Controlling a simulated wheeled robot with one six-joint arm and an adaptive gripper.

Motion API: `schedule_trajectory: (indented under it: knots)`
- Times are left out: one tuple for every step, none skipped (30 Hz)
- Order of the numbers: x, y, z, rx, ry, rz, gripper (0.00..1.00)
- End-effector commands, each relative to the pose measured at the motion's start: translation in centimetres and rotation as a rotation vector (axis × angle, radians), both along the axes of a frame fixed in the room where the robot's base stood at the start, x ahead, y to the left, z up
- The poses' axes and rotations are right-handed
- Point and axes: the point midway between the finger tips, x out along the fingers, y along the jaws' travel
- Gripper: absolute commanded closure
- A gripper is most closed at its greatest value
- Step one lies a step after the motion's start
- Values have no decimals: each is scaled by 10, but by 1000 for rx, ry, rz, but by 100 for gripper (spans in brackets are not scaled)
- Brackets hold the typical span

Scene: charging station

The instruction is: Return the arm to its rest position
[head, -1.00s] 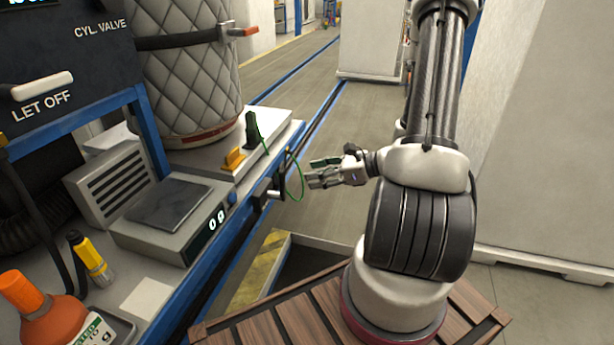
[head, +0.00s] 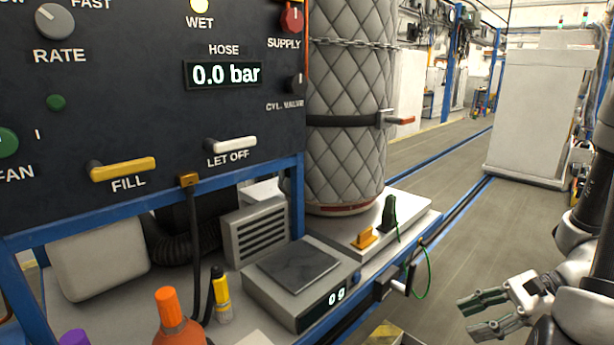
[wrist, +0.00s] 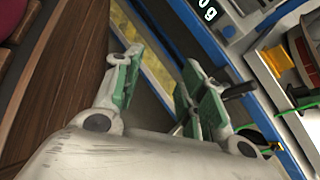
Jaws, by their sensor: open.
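My gripper (head: 484,314) is at the lower right of the head view, fingers pointing left, open and empty. It hangs in free space to the right of the bench edge, apart from the bench. In the wrist view my gripper (wrist: 160,85) shows green-padded fingers spread apart with nothing between them. Most of my arm is cut off at the right edge of the head view.
The bench holds a scale (head: 300,281) reading 0 g, an orange bottle (head: 177,328), a yellow marker (head: 221,297) and a quilted cylinder (head: 346,160). A crank handle (head: 399,287) and green cord (head: 428,272) jut from the bench edge near my gripper. A control panel (head: 130,118) stands left. Floor beyond is clear.

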Motion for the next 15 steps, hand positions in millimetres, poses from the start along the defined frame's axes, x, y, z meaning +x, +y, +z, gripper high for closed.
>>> schedule_trajectory:
  knots:
    - [-10,-2,9,-59,-30,96,59]
    - [-16,-5,14,-96,-47,157,59]
    - [-24,-8,21,-147,-70,242,59]
    - [-30,-12,27,-188,-89,309,59]
    - [-35,-15,33,-233,-111,376,59]
    - [-41,-21,42,-295,-140,465,59]
    - [-45,-26,49,-343,-163,533,59]
    - [-48,-30,57,-392,-186,599,59]
    - [-50,-36,67,-457,-218,683,59]
    - [-51,-41,75,-506,-244,745,59]
    - [-52,-45,83,-556,-270,803,59]
    - [-52,-49,95,-621,-305,876,59]
    - [-52,-52,104,-669,-331,929,59]
    - [-51,-55,113,-719,-359,979,59]
    - [-49,-57,126,-782,-399,1039,59]
